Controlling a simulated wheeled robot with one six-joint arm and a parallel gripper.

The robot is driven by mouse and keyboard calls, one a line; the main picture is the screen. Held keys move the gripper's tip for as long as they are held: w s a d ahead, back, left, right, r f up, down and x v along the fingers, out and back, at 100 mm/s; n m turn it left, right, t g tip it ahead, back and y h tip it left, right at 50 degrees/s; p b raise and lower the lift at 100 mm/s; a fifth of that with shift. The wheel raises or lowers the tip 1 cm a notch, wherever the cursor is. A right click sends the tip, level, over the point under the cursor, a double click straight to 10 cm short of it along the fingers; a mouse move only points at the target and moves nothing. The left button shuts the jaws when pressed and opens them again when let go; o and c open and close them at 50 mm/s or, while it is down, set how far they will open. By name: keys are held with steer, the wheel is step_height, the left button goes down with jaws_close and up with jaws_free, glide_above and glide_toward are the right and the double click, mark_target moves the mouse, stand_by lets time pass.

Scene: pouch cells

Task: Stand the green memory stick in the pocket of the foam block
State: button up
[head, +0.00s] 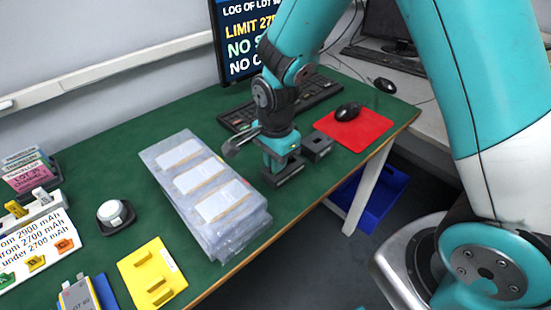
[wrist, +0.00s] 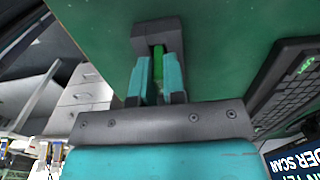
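My gripper is low over the right part of the green table in the head view (head: 277,162). In the wrist view its two teal fingers (wrist: 159,80) are closed on the green memory stick (wrist: 158,66), which stands between them. The dark grey foam block (wrist: 155,28) is just beyond the fingertips. The stick lines up with the block's notch, but how deep it sits cannot be told. The block also shows in the head view below the gripper (head: 290,175). The stick is hidden there.
A second dark block (head: 317,146) is just right of my gripper. The keyboard (head: 310,100), red mat (head: 365,128) and black mouse (head: 348,111) are behind. Stacked clear pouch trays (head: 240,236) lie left. A yellow holder (head: 165,257) is near the front edge.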

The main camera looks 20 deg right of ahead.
steer(key=o, duration=0.4)
steer(key=shift+o, duration=0.2)
steer(key=shift+r, duration=0.1)
step_height(320, 180, up, 17)
steer(key=p, duration=0.1)
steer(key=s+a+r+n+y+p, duration=0.1)
steer(key=s+a+r+n+y, duration=0.1)
steer(key=s+n, duration=0.7)
steer(key=s+a+r+n+y+p, duration=0.2)
steer(key=s+r+n, duration=0.2)
steer(key=s+n, duration=0.5)
steer(key=n, duration=0.3)
steer(key=shift+s+a+r, duration=0.2)
steer(key=shift+a+r, duration=0.05)
steer(key=shift+r, duration=0.05)
